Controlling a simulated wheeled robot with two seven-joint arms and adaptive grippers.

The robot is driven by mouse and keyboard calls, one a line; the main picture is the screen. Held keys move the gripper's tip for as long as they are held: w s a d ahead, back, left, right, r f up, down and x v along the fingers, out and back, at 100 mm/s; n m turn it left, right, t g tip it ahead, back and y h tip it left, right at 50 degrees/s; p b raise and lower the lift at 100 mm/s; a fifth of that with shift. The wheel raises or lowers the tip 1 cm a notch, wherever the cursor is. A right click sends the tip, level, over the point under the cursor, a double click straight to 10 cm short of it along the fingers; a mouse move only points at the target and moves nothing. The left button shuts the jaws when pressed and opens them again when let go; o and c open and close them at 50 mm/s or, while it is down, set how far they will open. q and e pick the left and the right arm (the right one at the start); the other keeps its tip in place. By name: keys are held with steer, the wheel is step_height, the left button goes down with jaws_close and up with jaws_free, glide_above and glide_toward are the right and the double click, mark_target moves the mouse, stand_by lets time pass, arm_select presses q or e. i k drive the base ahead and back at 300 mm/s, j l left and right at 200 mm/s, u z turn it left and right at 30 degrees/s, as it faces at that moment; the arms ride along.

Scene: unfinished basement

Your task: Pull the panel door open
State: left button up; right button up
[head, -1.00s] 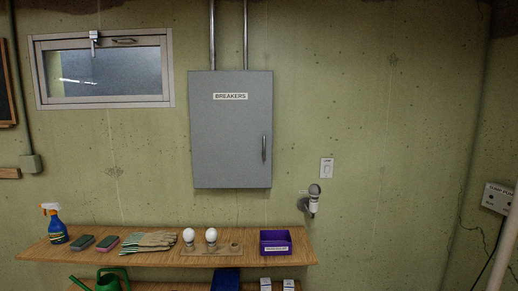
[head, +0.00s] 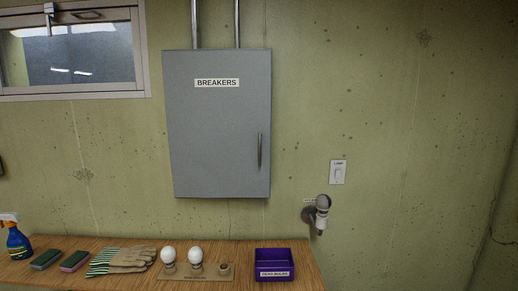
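The grey breaker panel (head: 216,130) hangs on the green concrete wall, with a "BREAKERS" label (head: 217,83) near its top. Its door looks shut. A vertical metal handle (head: 260,152) sits on the door's right side, below mid-height. Two conduits (head: 237,25) run up from the panel's top. Neither of my grippers shows in the head view, and nothing touches the door or handle.
Below the panel, a wooden shelf (head: 120,281) holds a spray bottle (head: 18,242), sponges (head: 75,261), gloves (head: 125,260), light bulbs (head: 196,256) and a purple bin (head: 274,262). A lamp fixture (head: 321,214) and switch (head: 338,172) are right of the panel. The space before the door looks clear.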

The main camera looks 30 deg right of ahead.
mark_target(218, 103)
steer(key=i+l, duration=0.1)
steer(key=l, duration=0.3)
steer(key=i+l+u, duration=0.1)
steer(key=l, duration=0.3)
steer(key=i+l+u, duration=0.1)
steer(key=l, duration=0.3)
